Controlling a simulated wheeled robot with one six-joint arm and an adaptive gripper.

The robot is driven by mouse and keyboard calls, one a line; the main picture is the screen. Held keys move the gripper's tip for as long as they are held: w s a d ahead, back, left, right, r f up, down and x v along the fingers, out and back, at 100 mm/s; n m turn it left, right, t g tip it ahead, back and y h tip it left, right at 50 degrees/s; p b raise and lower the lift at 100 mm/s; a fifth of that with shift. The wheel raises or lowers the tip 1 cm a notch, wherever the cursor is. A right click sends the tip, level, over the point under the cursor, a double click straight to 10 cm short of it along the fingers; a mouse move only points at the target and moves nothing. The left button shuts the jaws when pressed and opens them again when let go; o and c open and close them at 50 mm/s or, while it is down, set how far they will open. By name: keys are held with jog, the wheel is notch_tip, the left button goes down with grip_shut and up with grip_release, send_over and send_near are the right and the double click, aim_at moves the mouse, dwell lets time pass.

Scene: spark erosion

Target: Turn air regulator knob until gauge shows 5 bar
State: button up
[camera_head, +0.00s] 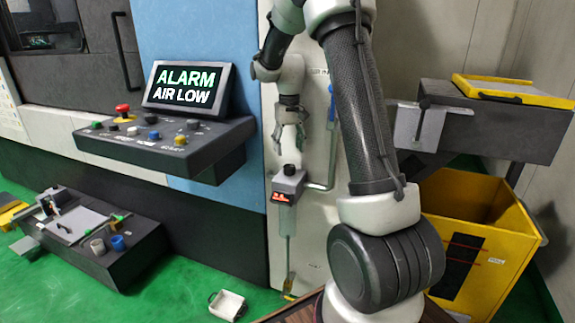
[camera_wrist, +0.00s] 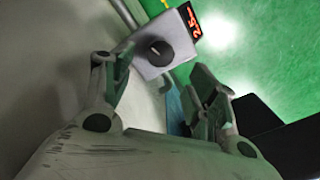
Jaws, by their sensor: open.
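The air regulator is a grey box (camera_head: 288,184) on the pale machine panel, with a black knob (camera_head: 289,170) on top. Its small red digital gauge (camera_head: 281,197) seems to read about 2.5, but the digits are small. My gripper (camera_head: 289,147) is open and empty, pointing down just above the knob and apart from it. In the wrist view the round black knob (camera_wrist: 160,50) lies beyond the two spread fingers, toward the left one. The red gauge (camera_wrist: 195,22) shows tilted beside it, with the gripper (camera_wrist: 168,78) nearer the camera.
A screen (camera_head: 188,87) reads ALARM AIR LOW above a control shelf (camera_head: 165,150) with buttons. A grey pipe (camera_head: 328,150) runs close to the regulator's right. A yellow bin (camera_head: 480,225) stands to the right. A small white tray (camera_head: 227,305) lies on the green floor.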

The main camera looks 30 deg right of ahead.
aim_at(289, 166)
notch_tip(289, 166, down, 7)
jog(key=shift+f, duration=0.1)
dwell(0.3)
jog(key=c, duration=1)
